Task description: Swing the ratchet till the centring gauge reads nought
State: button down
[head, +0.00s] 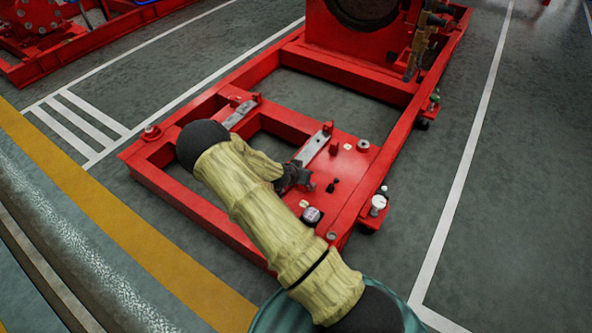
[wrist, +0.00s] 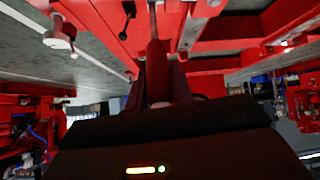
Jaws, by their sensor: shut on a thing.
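My gripper (head: 298,178) is low over the red skid's near deck, at the end of my yellow-sleeved arm. In the wrist view it is shut on a dark red handle (wrist: 153,60) with a thin grey shaft beyond, which looks like the ratchet. The head view does not show the handle clearly, and its far end cannot be made out. A small round dial with a pale face (head: 312,214) sits on the deck near the front edge, right of my arm. It may be the centring gauge; its reading is too small to tell.
The red skid frame (head: 345,65) has open bays and raised rails. Grey mounting bars (head: 314,148) and small fittings stand near my gripper. A white-topped post (head: 378,203) stands at the right edge. Grey floor (head: 500,220) to the right is clear.

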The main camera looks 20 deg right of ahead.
jog(key=shift+a, duration=0.1)
dwell(0.3)
jog(key=c, duration=1.2)
grip_release()
jog(key=p+v, duration=0.6)
jog(key=v, duration=1.1)
jog(key=shift+s, duration=0.2)
jog(key=shift+a, duration=0.1)
